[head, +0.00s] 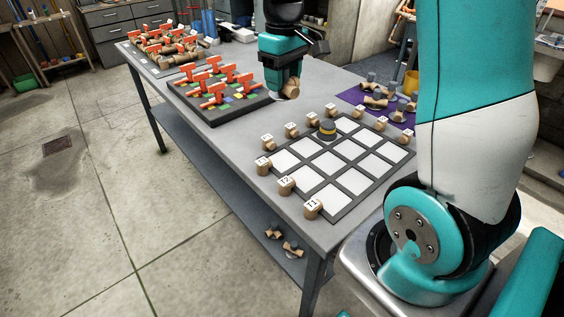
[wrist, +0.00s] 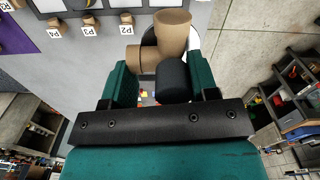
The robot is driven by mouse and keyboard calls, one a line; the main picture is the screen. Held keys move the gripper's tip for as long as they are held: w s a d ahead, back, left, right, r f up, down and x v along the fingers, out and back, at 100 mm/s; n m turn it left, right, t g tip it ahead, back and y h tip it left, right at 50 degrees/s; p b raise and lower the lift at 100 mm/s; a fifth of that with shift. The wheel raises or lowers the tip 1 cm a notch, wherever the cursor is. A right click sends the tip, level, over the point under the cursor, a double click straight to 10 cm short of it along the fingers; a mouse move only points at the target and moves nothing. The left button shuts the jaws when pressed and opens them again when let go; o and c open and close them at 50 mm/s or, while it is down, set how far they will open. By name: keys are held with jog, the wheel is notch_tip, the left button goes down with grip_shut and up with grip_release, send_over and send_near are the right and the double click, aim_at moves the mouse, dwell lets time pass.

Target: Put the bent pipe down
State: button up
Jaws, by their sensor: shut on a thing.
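The bent pipe (head: 291,88) is tan with a dark section, held at the lower end of my gripper (head: 284,80), over the grey table (head: 230,135). In the wrist view its tan arms (wrist: 172,31) show above a dark cylindrical section, between the two green fingers of my gripper (wrist: 163,85). The fingers are shut on it. A pale round edge shows close behind the pipe in the wrist view. I cannot tell whether the pipe touches the tabletop. My gripper hides part of it.
A gridded board (head: 350,182) with labelled tan blocks and a yellow-and-black piece (head: 327,130) lies in front. A dark tray (head: 245,109) of orange-handled pieces is at left, another (head: 190,70) beyond. A purple mat (head: 350,95) with pipes is at right. Bare tabletop lies between.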

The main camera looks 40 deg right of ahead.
aim_at(283, 157)
notch_tip(283, 157, down, 19)
jog(key=shift+r, duration=0.15)
jog(key=shift+f, duration=0.2)
jog(key=o, duration=1)
jog(key=shift+r, duration=0.15)
notch_tip(283, 157, up, 11)
jog(key=s+a+r+n+y, duration=0.1)
jog(key=s+a+r, duration=0.35)
jog(key=a, duration=0.35)
jog(key=s+a+r+n+y, duration=0.1)
jog(key=s+a+r+n, duration=0.15)
jog(key=s+a, duration=0.45)
jog(key=s+a+r, duration=0.1)
jog(key=s+a, duration=0.1)
jog(key=s, duration=0.1)
jog(key=s+a+r+y, duration=0.1)
jog(key=s+a, duration=0.2)
jog(key=s, duration=0.1)
jog(key=s+a+r+n+y, duration=0.1)
jog(key=s+a, duration=0.1)
jog(key=s, duration=0.1)
jog(key=shift+s+a, duration=0.3)
jog(key=shift+s, duration=0.1)
